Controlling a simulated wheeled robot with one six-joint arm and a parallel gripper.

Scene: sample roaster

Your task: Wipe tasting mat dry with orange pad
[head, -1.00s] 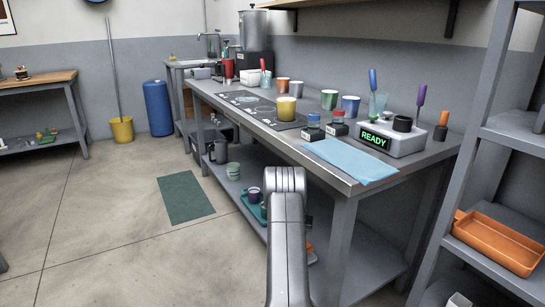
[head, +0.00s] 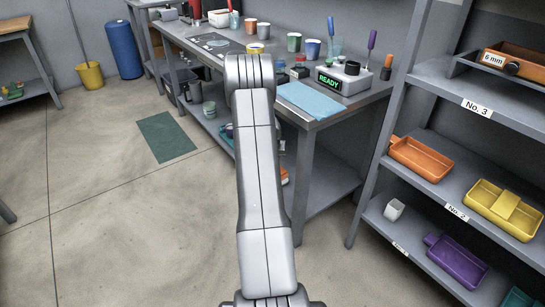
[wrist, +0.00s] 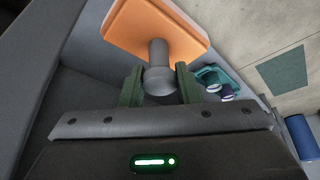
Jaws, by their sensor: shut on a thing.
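The orange pad (wrist: 155,28) shows in the wrist view, a flat block with a grey knob handle (wrist: 159,70). My gripper (wrist: 158,82) has its green fingers on both sides of the knob and is shut on it. In the head view my arm hides the gripper; a bit of orange (head: 284,176), probably the pad, shows beside it at the bench's lower shelf. The dark tasting mat (head: 208,42) with pale rings lies on the bench top, partly hidden by my arm. I cannot tell whether it is wet.
A yellow cup (head: 254,48) stands by the mat. A blue cloth (head: 310,101) and a READY device (head: 343,80) are on the bench's near end. A teal tray with cups (wrist: 215,82) is near the pad. A rack (head: 430,120) stands right; floor left is open.

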